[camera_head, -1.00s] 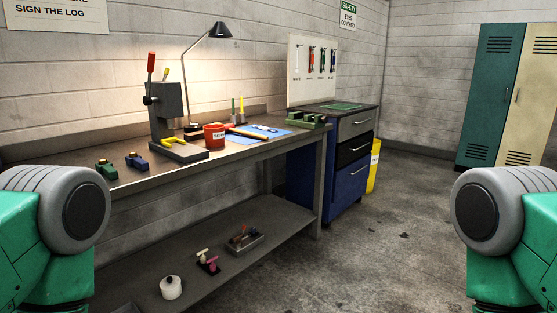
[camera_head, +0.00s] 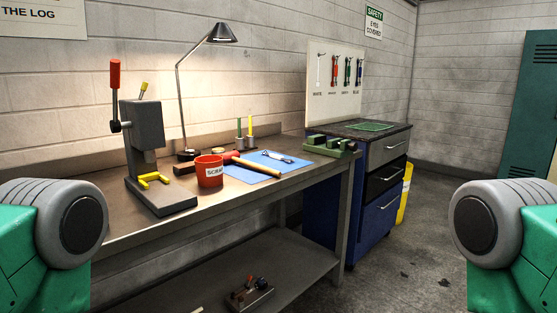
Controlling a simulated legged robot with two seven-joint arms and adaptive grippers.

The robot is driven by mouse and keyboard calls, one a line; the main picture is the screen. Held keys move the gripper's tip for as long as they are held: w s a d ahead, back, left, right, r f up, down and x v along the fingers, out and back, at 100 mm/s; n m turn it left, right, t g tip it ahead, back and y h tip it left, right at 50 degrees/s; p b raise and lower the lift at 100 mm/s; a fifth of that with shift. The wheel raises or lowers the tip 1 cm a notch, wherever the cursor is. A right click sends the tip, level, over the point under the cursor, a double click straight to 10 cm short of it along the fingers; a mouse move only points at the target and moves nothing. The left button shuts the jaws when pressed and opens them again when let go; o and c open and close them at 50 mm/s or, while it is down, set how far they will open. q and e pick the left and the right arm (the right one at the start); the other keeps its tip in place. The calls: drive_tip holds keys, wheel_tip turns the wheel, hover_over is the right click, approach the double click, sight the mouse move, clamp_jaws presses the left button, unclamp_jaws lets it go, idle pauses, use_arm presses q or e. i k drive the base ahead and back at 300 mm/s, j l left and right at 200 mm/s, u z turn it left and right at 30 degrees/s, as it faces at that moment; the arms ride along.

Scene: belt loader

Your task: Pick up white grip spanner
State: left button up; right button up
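A small pale tool (camera_head: 277,156) with thin handles lies on the blue mat (camera_head: 245,172) on the workbench; it may be the white grip spanner, but it is too small to tell. A tool board (camera_head: 335,108) stands behind the blue cabinet. Its leftmost place, labelled white, shows a thin white shape (camera_head: 319,70); I cannot tell whether it is a tool or an outline. Beside it, red, green and blue tools (camera_head: 347,72) hang over their labels. Only my arm links show at the left and right edges; neither gripper is in view.
The workbench (camera_head: 118,212) carries a press (camera_head: 145,150), red scrap cup (camera_head: 209,172), hammer (camera_head: 256,166), lamp (camera_head: 222,33) and green vise (camera_head: 331,146). The blue cabinet (camera_head: 378,218) stands past its end. A lower shelf (camera_head: 205,284) juts below.

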sight(276, 157)
drive_tip(key=i+l, duration=0.25)
drive_tip(key=i, duration=0.15)
drive_tip(key=i+l, duration=0.25)
drive_tip(key=i, duration=0.15)
drive_tip(key=z, duration=0.05)
